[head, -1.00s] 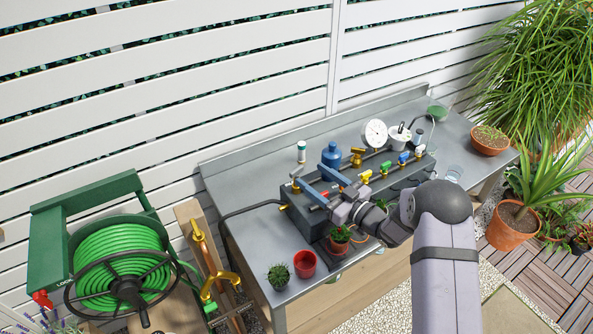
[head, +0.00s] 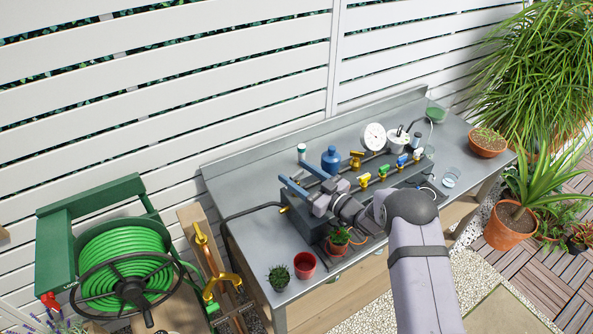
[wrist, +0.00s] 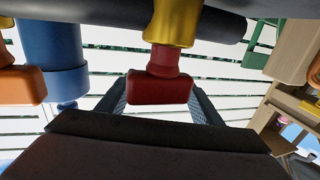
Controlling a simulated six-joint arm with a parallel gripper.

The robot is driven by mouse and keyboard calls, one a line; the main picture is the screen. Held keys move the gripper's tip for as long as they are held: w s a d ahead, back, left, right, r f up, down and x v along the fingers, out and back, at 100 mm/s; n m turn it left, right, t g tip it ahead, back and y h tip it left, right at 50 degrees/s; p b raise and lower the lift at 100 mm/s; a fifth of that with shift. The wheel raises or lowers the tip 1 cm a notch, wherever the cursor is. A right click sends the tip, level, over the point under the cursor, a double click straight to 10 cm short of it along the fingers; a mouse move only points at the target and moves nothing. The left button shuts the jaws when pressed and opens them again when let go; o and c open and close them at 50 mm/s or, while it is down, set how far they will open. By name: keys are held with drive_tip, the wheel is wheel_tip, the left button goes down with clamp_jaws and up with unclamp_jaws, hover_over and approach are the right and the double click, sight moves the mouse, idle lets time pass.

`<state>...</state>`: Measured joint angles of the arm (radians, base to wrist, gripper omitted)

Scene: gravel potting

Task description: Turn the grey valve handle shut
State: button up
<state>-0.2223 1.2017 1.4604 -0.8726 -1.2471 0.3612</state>
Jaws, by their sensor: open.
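My gripper (head: 292,172) is open, its blue fingers reaching over the left part of the dark valve block (head: 300,232). In the wrist view a red handle (wrist: 160,88) on a brass valve body (wrist: 173,22) appears between the two fingers; contact cannot be told. An orange-yellow handle (wrist: 20,85) is left of it. In the head view, a yellow handle (head: 364,180), a green one (head: 382,173) and a blue one (head: 401,161) run to the right. A small pale handle (head: 416,154) ends the row; whether it is the grey one is unclear. The gripper hides the left-end valves.
A blue bottle (head: 331,162) and a white gauge (head: 374,137) stand behind the block. The grey bench (head: 240,185) is clear at the left back.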

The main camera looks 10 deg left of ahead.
drive_tip(key=shift+w+a, duration=0.15)
drive_tip(key=shift+a, duration=0.15)
drive_tip(key=shift+c, duration=0.6)
drive_tip(key=c, duration=0.9)
drive_tip(key=shift+c, duration=0.2)
drive_tip(key=shift+m+t+h+b, duration=0.45)
drive_tip(key=shift+m+t+h, duration=0.35)
drive_tip(key=shift+m+t, duration=0.3)
drive_tip(key=shift+m+t+h, duration=0.4)
drive_tip(key=shift+t+h, duration=0.2)
drive_tip(key=shift+t, duration=0.2)
